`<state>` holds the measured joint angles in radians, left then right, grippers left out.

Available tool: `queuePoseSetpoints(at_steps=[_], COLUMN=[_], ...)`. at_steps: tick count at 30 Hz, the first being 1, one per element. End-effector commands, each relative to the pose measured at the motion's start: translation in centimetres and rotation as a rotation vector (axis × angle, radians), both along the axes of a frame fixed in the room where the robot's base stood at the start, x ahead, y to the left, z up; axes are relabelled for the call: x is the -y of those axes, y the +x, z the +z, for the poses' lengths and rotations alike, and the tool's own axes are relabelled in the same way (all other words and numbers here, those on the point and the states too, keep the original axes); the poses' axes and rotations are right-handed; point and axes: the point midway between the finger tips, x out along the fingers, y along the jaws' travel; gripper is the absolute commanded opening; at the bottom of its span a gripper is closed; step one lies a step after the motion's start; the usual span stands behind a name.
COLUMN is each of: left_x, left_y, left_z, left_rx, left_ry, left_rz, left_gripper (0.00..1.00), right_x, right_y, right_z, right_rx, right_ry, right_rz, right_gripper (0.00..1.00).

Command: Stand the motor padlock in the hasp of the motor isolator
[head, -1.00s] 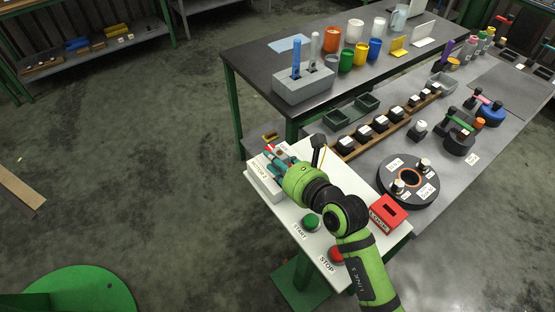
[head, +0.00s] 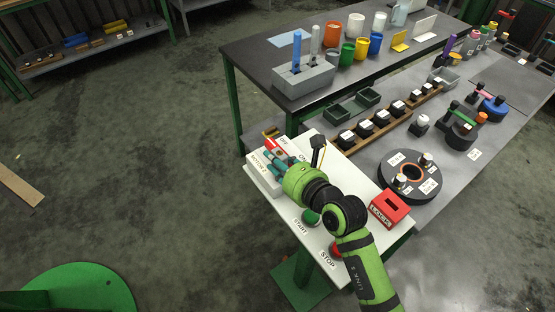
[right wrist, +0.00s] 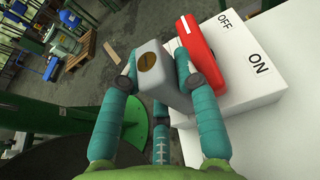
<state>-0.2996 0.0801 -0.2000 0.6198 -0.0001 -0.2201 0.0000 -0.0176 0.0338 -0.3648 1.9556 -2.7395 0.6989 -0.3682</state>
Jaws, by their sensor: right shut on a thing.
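My right gripper (head: 272,160) is at the motor isolator (head: 262,180), a white box with OFF and ON labels and a red handle (head: 274,147). In the right wrist view the gripper (right wrist: 158,82) has its teal fingers closed on the sides of the motor padlock (right wrist: 168,84), a pale grey block with a brass keyhole disc facing the camera. The padlock is close beside the red handle (right wrist: 203,58) on the isolator (right wrist: 265,90). The shackle and the hasp are hidden, so I cannot tell whether they are engaged. My left gripper is not in view.
The white panel also carries a green START button (head: 312,216), a red STOP button (head: 337,250) and a black upright lever (head: 318,148). A red lock box (head: 389,209) and a black round disc (head: 410,177) are to the right. Open floor is to the left.

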Motion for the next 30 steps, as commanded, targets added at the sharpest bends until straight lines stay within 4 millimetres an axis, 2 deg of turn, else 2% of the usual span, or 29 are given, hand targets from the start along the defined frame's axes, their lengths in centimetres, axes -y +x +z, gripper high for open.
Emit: queuePoseSetpoints(at_steps=[13, 14, 15, 16, 26, 30], left_x=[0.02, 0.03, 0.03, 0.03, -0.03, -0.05], left_y=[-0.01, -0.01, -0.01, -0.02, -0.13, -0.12], left_z=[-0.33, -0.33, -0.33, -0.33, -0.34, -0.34], left_rx=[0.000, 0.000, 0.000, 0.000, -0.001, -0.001], left_ry=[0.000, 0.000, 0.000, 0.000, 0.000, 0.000], left_rz=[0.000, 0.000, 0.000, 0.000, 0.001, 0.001], left_gripper=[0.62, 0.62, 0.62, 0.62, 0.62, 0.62], right_x=[0.00, 0.00, 0.00, 0.01, 0.06, 0.69], right_y=[-0.02, -0.02, -0.03, -0.03, -0.08, -0.91], right_z=[-0.56, -0.58, -0.59, -0.59, -0.57, -0.31], right_rx=[-0.001, -0.002, -0.002, -0.002, -0.002, -0.002], right_ry=[-0.001, -0.001, -0.001, -0.001, -0.001, -0.001], right_rz=[0.000, 0.000, 0.000, 0.000, 0.000, -0.001], right_gripper=[0.00, 0.36, 0.52, 0.59, 0.59, 0.59])
